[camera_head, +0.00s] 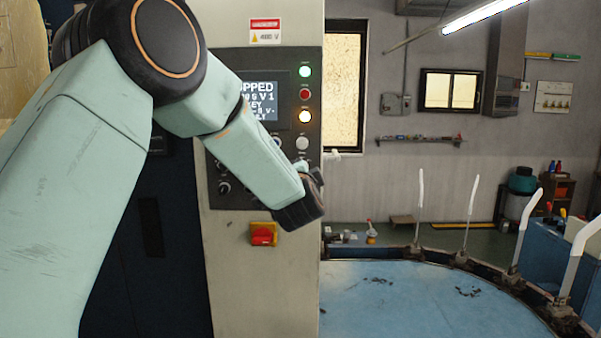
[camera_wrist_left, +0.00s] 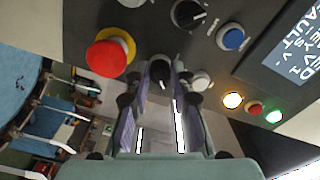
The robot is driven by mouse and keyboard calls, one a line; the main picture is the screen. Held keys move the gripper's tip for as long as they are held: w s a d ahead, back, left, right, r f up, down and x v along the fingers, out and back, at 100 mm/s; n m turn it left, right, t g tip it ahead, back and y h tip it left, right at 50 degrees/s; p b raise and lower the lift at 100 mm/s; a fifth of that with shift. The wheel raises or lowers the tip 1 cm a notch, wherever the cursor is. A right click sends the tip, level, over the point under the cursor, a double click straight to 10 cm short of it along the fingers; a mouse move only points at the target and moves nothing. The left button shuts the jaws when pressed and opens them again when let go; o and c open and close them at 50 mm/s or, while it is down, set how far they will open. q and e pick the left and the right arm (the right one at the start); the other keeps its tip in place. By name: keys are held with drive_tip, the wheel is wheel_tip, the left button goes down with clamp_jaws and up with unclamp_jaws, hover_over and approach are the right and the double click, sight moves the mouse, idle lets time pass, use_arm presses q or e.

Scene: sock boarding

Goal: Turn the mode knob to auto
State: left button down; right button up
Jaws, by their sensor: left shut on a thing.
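My left gripper (camera_wrist_left: 160,76) has its two fingers closed on the sides of a small black knob (camera_wrist_left: 160,71) on the control panel. A white pointer mark on the knob points toward the bottom of the wrist view. In the head view my left arm reaches across the panel (camera_head: 260,60), and its dark wrist (camera_head: 299,206) hides the gripped knob. A second black knob (camera_wrist_left: 188,13) with a white pointer is beside it. No lettering that names the gripped knob's positions can be read. My right gripper is not in view.
A red emergency button (camera_wrist_left: 106,56) on a yellow base sits close to the left finger in the wrist view. A blue button (camera_wrist_left: 231,38) and a white button (camera_wrist_left: 201,81) are nearby. A red-and-yellow switch (camera_head: 263,235) is below. A round blue table (camera_head: 420,300) stands at the right.

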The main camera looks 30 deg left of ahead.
use_arm(q)
drive_tip(key=shift+f, duration=0.1)
drive_tip(key=c, duration=1.2)
unclamp_jaws()
drive_tip(key=shift+d, duration=0.15)
drive_tip(key=shift+o, duration=0.2)
drive_tip(key=v, duration=1.2)
